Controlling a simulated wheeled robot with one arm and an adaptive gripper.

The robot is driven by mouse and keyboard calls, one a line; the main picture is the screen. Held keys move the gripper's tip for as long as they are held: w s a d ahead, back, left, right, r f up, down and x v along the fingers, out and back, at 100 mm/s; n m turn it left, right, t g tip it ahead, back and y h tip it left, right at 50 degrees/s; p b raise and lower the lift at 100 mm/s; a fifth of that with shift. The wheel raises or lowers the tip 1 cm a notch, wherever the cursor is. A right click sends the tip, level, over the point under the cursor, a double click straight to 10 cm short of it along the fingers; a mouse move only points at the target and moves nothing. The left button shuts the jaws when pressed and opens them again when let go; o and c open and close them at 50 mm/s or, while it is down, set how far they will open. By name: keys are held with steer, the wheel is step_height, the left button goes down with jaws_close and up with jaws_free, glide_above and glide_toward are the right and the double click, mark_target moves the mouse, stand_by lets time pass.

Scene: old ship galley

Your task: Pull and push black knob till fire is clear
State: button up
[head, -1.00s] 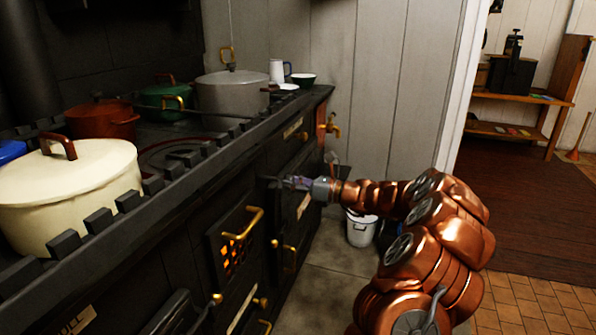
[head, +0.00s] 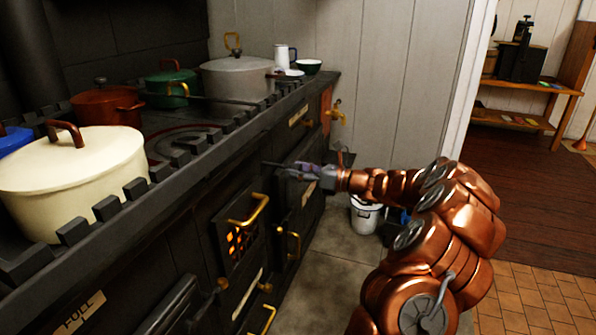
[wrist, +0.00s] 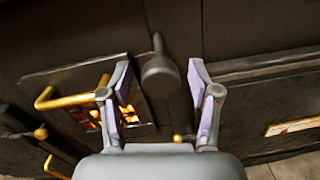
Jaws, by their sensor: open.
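The black knob (wrist: 160,75) is a dark round end on a short rod coming out of the stove front. In the wrist view it lies between and a little beyond the two finger pads, with gaps on both sides. My gripper (wrist: 160,108) is open and empty, with its lilac pads apart. In the head view my gripper (head: 304,170) is at the stove front, and the rod (head: 278,164) shows just left of it. The fire (head: 240,242) glows orange behind a grate below a brass handle (head: 250,212); it also shows in the wrist view (wrist: 124,114).
The black stove (head: 190,215) runs along the left. A cream pot (head: 72,185), red pot (head: 107,107), green pot (head: 165,90) and grey pot (head: 237,85) stand on top. A white bucket (head: 364,216) is on the floor behind my arm. Brass handles stick out near the grate.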

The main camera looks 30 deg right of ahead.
steer(key=v, duration=1.2)
steer(key=shift+c, duration=0.4)
